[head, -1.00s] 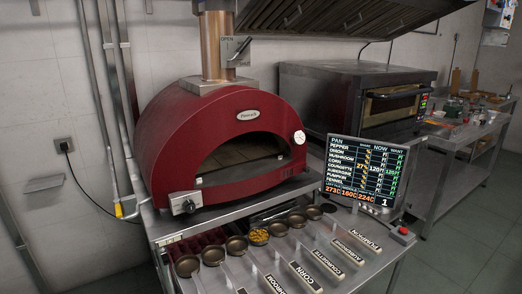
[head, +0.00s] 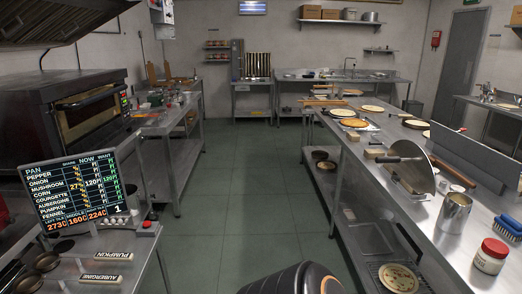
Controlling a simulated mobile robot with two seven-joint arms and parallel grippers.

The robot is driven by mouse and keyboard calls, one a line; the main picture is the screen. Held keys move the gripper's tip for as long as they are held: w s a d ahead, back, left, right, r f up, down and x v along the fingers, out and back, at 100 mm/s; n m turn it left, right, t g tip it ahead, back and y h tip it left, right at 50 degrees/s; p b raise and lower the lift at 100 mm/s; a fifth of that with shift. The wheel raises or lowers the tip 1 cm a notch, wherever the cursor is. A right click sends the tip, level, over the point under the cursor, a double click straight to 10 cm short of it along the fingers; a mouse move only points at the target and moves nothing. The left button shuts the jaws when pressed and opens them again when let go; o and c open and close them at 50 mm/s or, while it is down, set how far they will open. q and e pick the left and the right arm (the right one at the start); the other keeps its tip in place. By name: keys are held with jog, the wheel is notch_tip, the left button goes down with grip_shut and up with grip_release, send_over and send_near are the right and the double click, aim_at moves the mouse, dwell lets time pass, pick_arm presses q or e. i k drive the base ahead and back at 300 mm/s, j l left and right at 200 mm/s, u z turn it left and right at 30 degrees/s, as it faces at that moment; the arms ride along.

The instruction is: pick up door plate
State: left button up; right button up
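I cannot tell for certain which thing is the door plate. A long grey upright panel (head: 468,158) stands on the right-hand steel table (head: 340,128). In front of it a round metal disc (head: 411,177) stands tilted, with a wooden handle beside it. Neither of my grippers shows in the head view.
A dark oven (head: 85,108) and an order screen (head: 75,190) are at the left. A steel can (head: 454,215) and a red-lidded jar (head: 490,256) stand on the right table. The green floor aisle (head: 245,180) is clear. A dark ribbed rounded thing (head: 305,279) is at the bottom.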

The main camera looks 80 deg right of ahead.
aim_at(395, 159)
jog(key=j+z, duration=0.15)
jog(key=z, duration=3.45)
jog(key=i+z, duration=0.2)
jog(key=z, duration=0.2)
jog(key=i+j+z, duration=0.15)
jog(key=z, duration=0.25)
jog(key=i+j+z, duration=0.1)
jog(key=j, duration=0.2)
jog(key=i+j+z, duration=0.25)
jog(key=j, duration=0.35)
jog(key=i+j, duration=0.15)
jog(key=j, duration=0.2)
jog(key=i+j, duration=0.15)
jog(key=j, duration=0.2)
jog(key=i+j+z, duration=0.1)
jog(key=j, duration=0.25)
jog(key=i+j, duration=0.2)
jog(key=j, duration=0.2)
jog(key=i+j+z, duration=0.1)
jog(key=j, duration=0.25)
